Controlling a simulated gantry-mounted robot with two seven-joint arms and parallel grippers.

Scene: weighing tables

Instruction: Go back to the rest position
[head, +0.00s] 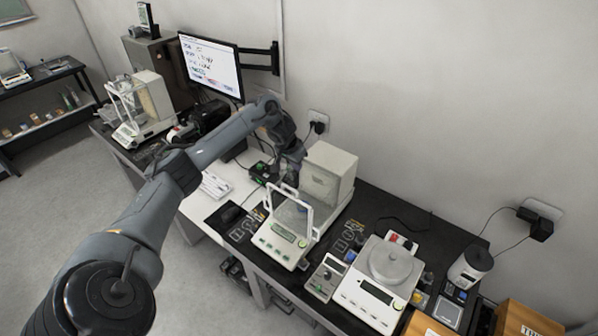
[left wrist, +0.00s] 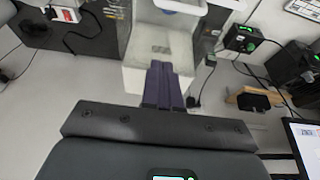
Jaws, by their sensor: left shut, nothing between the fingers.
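My left arm (head: 215,135) reaches in from the lower left to the area between the monitor and the middle balance. Its wrist bends down near the wall, and the fingertips cannot be made out in the head view. In the left wrist view my left gripper (left wrist: 163,85) shows dark fingers pressed together with nothing between them. They point toward the pale back housing of a balance (left wrist: 155,55). I cannot tell whether they touch it. My right gripper is not in view.
The middle balance (head: 285,240) with its pale housing stands close to my left wrist. A monitor (head: 212,68) on a wall arm is behind my forearm. A second balance (head: 375,290) stands at right, and another (head: 140,110) at left. Cables hang from wall sockets.

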